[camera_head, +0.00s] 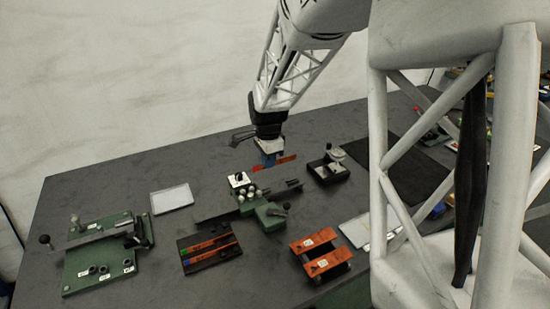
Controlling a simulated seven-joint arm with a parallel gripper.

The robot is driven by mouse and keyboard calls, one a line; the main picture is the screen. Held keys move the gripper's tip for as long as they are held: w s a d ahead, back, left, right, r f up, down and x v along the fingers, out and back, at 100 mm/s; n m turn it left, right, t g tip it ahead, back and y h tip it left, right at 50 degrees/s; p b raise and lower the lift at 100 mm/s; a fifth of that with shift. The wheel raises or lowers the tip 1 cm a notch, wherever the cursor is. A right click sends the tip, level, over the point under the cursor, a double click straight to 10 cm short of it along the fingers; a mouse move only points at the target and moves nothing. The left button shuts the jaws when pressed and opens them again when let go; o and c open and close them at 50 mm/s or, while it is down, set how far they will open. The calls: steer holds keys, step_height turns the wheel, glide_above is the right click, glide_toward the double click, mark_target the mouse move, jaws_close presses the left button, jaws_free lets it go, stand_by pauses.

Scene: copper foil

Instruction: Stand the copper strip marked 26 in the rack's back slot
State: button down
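My gripper (268,163) points down near the middle of the table, behind the green fixture. A thin orange-red strip (287,159) shows on both sides of its blue fingertips. I cannot tell whether the fingers grip the strip or only stand in front of it, and no number on it is readable. A black holder (228,258) at the front middle carries orange copper-coloured strips (207,246). Two orange pieces with white labels (314,240) lie on a dark stand to its right. The number 26 is not readable anywhere, and I cannot tell which holder is the rack.
A green fixture (270,217) with a long grey bar stands in front of my gripper. A green board (85,270) with a lever is at left, beside a white plate (172,198). A black-based instrument (328,172) stands right of my gripper. Bare table lies at the back left.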

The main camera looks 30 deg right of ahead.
steer(key=s+a+f, duration=0.2)
steer(key=a, duration=1.1)
glide_above(197, 240)
steer(key=shift+f, duration=0.95)
steer(key=shift+f, duration=0.1)
steer(key=shift+f, duration=2.25)
steer(key=shift+f, duration=1.45)
stand_by(0.7)
steer(key=c, duration=1.7)
jaws_free()
steer(key=shift+r, duration=0.2)
